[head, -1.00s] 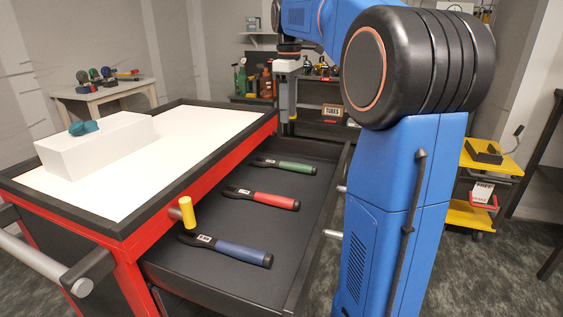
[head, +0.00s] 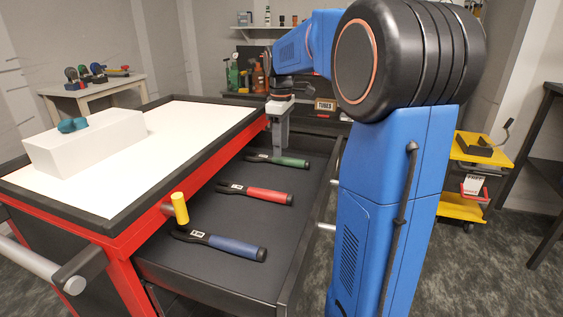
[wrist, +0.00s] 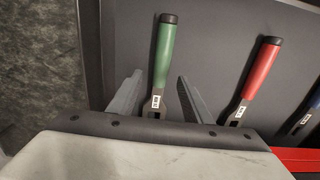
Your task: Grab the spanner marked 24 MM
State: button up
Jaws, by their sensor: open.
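Three spanners lie apart in the open dark drawer (head: 285,225). The far one has a green handle (head: 293,162), the middle one a red handle (head: 268,195) and the near one a blue handle (head: 236,247). Each bears a small white label that I cannot read, so I cannot tell which is 24 MM. My gripper (head: 279,152) points down at the green spanner. In the wrist view, my gripper (wrist: 160,76) is open, its fingers on either side of the green spanner (wrist: 165,52). The red spanner (wrist: 263,68) and blue spanner (wrist: 303,122) lie to the right.
The red-framed bench (head: 190,120) with a white top stands left of the drawer. A white block (head: 85,145) with a teal object sits on it. A yellow-ended drawer-side knob (head: 180,208) stands near the blue spanner. A yellow cart (head: 462,207) is at right.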

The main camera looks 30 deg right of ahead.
aim_at(277, 160)
jog(key=shift+s+f, duration=0.15)
jog(key=shift+f, duration=1.9)
grip_shut()
